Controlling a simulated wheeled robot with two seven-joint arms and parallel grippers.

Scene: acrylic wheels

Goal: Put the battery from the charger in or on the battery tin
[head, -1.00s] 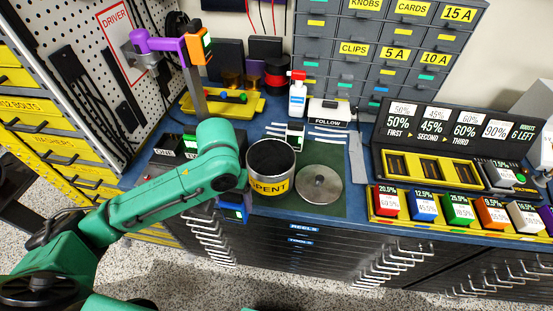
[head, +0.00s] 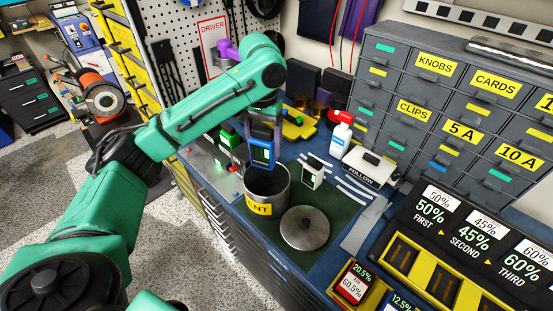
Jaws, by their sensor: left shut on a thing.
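My left gripper (head: 263,142) is shut on a blue battery (head: 262,155) with a small dark display on its face. The battery hangs roughly upright, just above the open mouth of the battery tin (head: 281,201). The tin is a grey metal can with a yellow label, of which "NT" shows. Its inside is dark and partly hidden by the battery. The round metal lid (head: 305,229) lies flat on the green mat, in front and to the right. A small white and black unit (head: 312,172) stands behind the tin; I cannot tell whether it is the charger. My right gripper is out of view.
A white bottle (head: 341,133) and the "FOLLOW" box (head: 370,169) stand behind. Dark boxes with a green-topped block (head: 229,135) stand left of the battery. A yellow-framed rack (head: 427,272) and red block (head: 354,282) are at the right front. Grey drawers (head: 448,95) close off the back.

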